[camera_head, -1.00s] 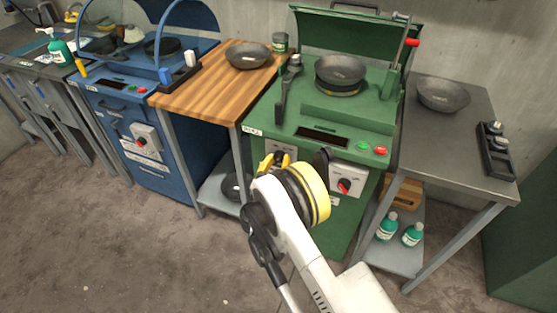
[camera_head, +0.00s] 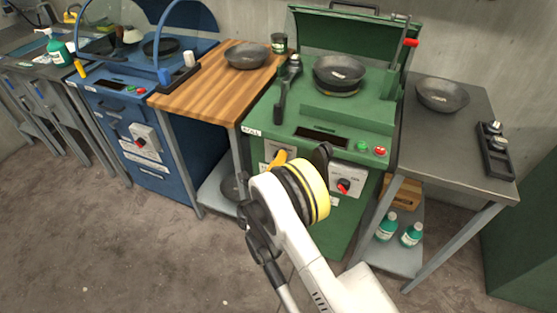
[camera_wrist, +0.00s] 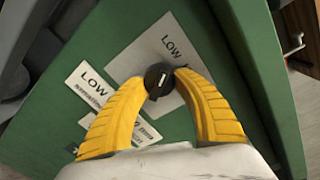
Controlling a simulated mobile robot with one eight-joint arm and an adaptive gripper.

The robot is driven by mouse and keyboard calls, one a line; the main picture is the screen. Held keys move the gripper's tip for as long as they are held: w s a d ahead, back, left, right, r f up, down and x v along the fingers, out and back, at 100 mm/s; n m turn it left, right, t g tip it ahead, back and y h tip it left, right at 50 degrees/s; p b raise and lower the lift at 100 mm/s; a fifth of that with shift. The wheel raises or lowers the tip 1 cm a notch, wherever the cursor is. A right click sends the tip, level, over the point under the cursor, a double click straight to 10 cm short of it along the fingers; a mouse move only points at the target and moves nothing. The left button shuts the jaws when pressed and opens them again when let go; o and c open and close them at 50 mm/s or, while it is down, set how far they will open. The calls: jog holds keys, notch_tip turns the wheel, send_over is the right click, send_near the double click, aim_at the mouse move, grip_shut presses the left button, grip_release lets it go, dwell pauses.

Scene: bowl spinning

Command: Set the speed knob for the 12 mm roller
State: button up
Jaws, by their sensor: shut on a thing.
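The green machine (camera_head: 345,120) has a front with white label plates. A black round speed knob (camera_wrist: 158,80) with a white pointer mark sits on a white plate marked LOW (camera_wrist: 175,50) in the wrist view. The mark points roughly up in that view. My gripper (camera_wrist: 161,82) is shut on this knob, with one yellow finger on each side. In the head view my gripper (camera_head: 279,157) is at the machine's front, left of the red knob (camera_head: 343,187), and hides the held knob. The roller is not clearly visible.
A bowl (camera_head: 338,70) stands on top of the green machine. Green and red buttons (camera_head: 371,148) are above the red knob. A wooden-topped table (camera_head: 205,85) is left, and a grey table (camera_head: 470,140) with a bowl (camera_head: 441,95) is right. The floor at left is clear.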

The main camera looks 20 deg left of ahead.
jog(key=shift+r+n, duration=0.1)
jog(key=shift+n, duration=0.5)
jog(key=o, duration=1.2)
jog(key=shift+w+d, duration=0.1)
